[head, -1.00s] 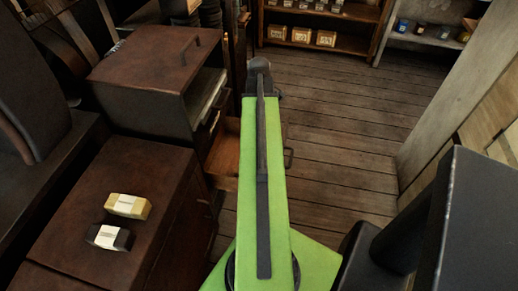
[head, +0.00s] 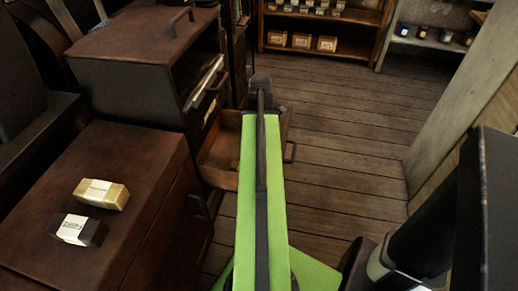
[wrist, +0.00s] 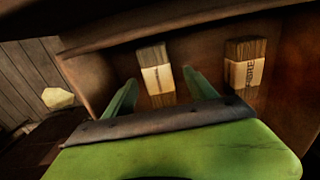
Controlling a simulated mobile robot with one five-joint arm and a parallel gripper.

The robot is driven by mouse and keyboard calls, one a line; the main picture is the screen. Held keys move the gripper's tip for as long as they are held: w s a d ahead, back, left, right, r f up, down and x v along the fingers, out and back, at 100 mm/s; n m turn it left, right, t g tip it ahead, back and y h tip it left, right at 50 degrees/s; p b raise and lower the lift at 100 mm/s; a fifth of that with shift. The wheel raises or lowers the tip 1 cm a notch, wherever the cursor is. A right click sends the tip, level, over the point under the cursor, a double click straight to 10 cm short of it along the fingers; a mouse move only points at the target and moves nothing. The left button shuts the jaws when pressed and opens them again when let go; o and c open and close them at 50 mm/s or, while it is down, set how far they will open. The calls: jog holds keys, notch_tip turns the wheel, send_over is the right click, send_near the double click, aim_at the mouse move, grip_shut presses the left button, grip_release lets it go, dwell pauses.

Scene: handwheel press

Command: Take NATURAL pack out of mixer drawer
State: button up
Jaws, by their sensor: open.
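The open drawer (head: 217,160) juts from the dark cabinet, left of my green arm in the head view. The wrist view looks into the brown drawer (wrist: 207,45), which holds two brown packs with cream labels. The left pack (wrist: 157,75) stands beyond my gripper (wrist: 158,82), in line with the gap between its fingers. The right pack (wrist: 246,70) is to the right of the right finger. Its label has dark print that I cannot read, so I cannot tell which pack is NATURAL. My gripper is open and empty; my arm hides it in the head view.
A yellow pack (head: 101,193) and a dark pack with a white label (head: 77,230) lie on the low cabinet top (head: 130,155) at left. Shelves (head: 325,45) with boxes stand at the back. The plank floor (head: 350,150) right of my arm is clear.

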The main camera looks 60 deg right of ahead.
notch_tip(320, 180, down, 4)
jog(key=shift+w+d+r+b, duration=0.1)
jog(key=shift+r+b, duration=0.15)
jog(key=shift+b, duration=0.85)
jog(key=shift+r, duration=0.15)
grip_shut()
